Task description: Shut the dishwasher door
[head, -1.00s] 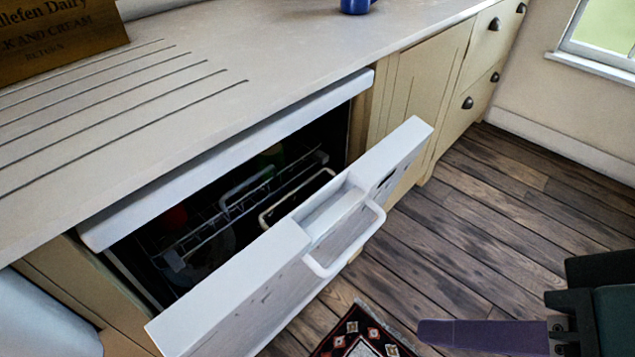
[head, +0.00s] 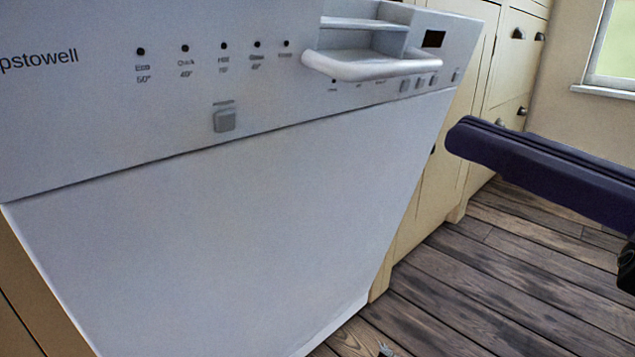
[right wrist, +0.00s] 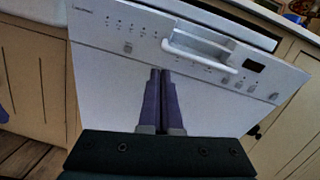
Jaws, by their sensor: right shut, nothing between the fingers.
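The white dishwasher door (head: 230,220) fills much of the head view, with its control strip (head: 120,80) and looped handle (head: 375,66) at the top. Its top edge is cut off there. In the right wrist view the door (right wrist: 110,60) stands near upright, with a dark strip along its top edge that looks like a narrow gap. My right gripper (head: 458,138) has purple fingers, shut and empty, to the right of the door. In the right wrist view its fingertips (right wrist: 159,73) show in front of the door, below the handle (right wrist: 200,50); contact cannot be told.
Cream cabinets (head: 515,75) with dark cup handles continue to the right of the dishwasher. A window (head: 612,50) is at the far right.

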